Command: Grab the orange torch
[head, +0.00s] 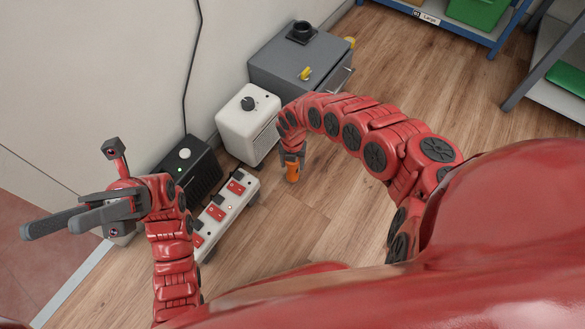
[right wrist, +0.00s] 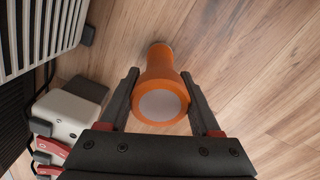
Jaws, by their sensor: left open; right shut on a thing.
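The orange torch (head: 292,171) is upright near the wooden floor in the middle of the head view, below my right gripper (head: 291,157). In the right wrist view the torch (right wrist: 160,88) shows its pale round end toward the camera. The two dark fingers of my right gripper (right wrist: 162,98) lie on either side of it, and the gripper is shut on the torch. I cannot tell whether the torch touches the floor. My left gripper (head: 62,222) is open and empty at the left of the head view, far from the torch.
A white power strip with red switches (head: 226,207) lies left of the torch. A black box (head: 200,172), a white heater-like box (head: 240,124) and a grey cabinet (head: 285,70) stand along the wall. The wooden floor (head: 335,215) right of the torch is clear. Shelves stand at the upper right.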

